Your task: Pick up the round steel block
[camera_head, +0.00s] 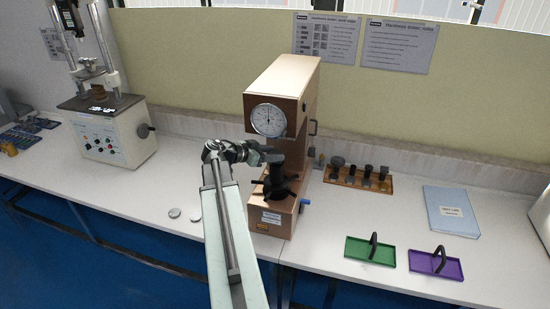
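A small round grey metal disc (174,213) lies on the white bench, to the left of my arm. A second pale piece (195,214) lies just right of it, at the arm's left edge, and may be partly hidden by the arm. I cannot tell which of them is the round steel block. My gripper (273,156) is up and to the right of both, in front of the hardness tester (283,82), below its dial. The fingers are small and dark against the tester, so their opening is unclear. I see nothing clearly held.
Another tester (110,130) stands at the left. A wooden rack (345,182) with several dark parts is behind right. A blue book (451,211), a green tray (357,250) and a purple tray (422,262) lie on the right. Bench space left of my arm is mostly clear.

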